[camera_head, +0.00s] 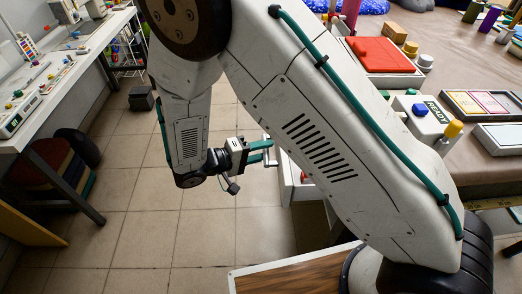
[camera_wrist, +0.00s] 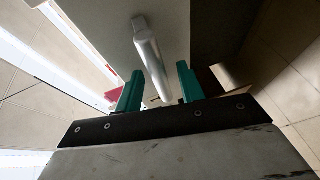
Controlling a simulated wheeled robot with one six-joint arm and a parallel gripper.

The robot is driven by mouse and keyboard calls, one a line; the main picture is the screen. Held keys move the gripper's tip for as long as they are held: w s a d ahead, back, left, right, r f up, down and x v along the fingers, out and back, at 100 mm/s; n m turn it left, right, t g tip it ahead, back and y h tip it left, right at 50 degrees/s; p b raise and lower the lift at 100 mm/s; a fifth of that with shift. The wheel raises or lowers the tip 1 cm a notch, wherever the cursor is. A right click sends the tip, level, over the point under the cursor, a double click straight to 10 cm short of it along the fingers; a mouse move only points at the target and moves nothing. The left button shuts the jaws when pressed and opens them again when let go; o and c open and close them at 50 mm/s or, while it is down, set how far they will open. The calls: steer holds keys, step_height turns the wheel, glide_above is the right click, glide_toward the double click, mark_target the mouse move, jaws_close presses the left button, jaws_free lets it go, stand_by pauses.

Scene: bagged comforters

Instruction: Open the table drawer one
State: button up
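The drawer (camera_head: 285,178) has a white front and sticks out from under the table, left of my arm; most of it is hidden behind the arm. Its handle (camera_head: 267,150) is a pale bar on that front. My gripper (camera_head: 262,151) is at the handle, with its green fingers pointing at the drawer front. In the wrist view the white front (camera_wrist: 105,35) and the bar handle (camera_wrist: 152,60) lie ahead of my gripper (camera_wrist: 160,88). The fingers are apart, and the bar's near end shows between them with gaps. Contact is not visible.
The brown table top (camera_head: 450,60) at right carries a red box (camera_head: 380,55), trays and small blocks. A white workbench (camera_head: 60,85) stands at left, with a dark stool-like object (camera_head: 140,98) beyond it. The tiled floor (camera_head: 150,225) between is mostly clear.

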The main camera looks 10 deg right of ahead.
steer(key=v, duration=0.7)
steer(key=shift+a, duration=0.4)
steer(key=shift+s, duration=0.1)
step_height(320, 180, up, 12)
steer(key=n+g+y, duration=0.4)
steer(key=g+y, duration=0.3)
steer(key=y, duration=0.1)
glide_above(288, 170)
steer(key=shift+f, duration=0.15)
steer(key=s+d+r+m+t+y, duration=0.4)
steer(key=s+d+r+y, duration=0.3)
steer(key=s+d+r, duration=0.3)
step_height(288, 170, up, 3)
steer(key=shift+d+f+m+t, duration=0.15)
steer(key=shift+d+m+t, duration=0.25)
steer(key=shift+d+m, duration=0.5)
